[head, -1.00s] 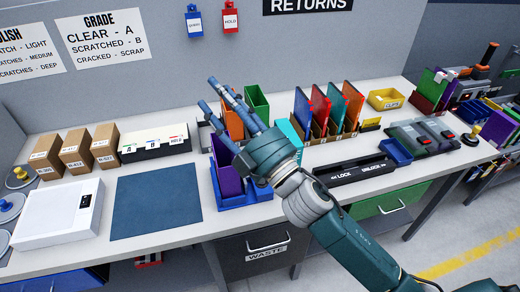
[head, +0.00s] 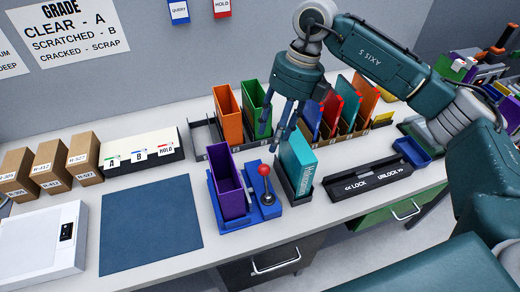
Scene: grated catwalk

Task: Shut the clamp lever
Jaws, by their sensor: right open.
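The clamp lever (head: 266,183) has a red ball knob and a thin stem, and stands about upright on a blue clamp base (head: 264,212). A purple case (head: 228,183) stands in the left part of that base. My right gripper (head: 272,140) points down above and slightly behind the knob. Its fingers are apart with nothing between them, and it does not appear to touch the lever. My left gripper is not in view.
A teal case (head: 298,160) in a dark holder stands right of the lever. Orange (head: 228,115) and green (head: 256,105) cases stand behind. A black lock/unlock bar (head: 370,181) lies to the right. The blue mat (head: 151,224) at left is clear.

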